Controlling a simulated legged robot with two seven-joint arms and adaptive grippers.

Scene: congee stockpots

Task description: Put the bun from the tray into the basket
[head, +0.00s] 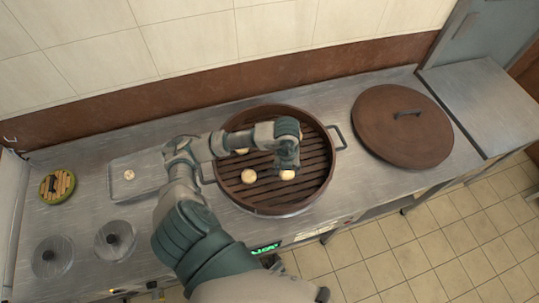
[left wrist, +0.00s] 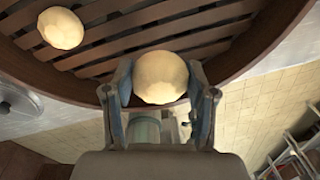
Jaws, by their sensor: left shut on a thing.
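My left gripper (head: 288,166) is shut on a pale round bun (left wrist: 160,78), which sits between its two fingers. The held bun also shows in the head view (head: 287,175), inside the outline of the round brown slatted basket (head: 262,192), right of its middle. Whether it touches the slats I cannot tell. Another bun (head: 249,177) lies on the slats to the left, and a further one (head: 242,151) is partly hidden behind my arm. The metal tray (head: 122,194) left of the basket holds one bun (head: 129,174). My right gripper is out of view.
A large brown lid (head: 402,128) with a handle lies on the counter right of the basket. The basket has metal side handles (head: 338,138).

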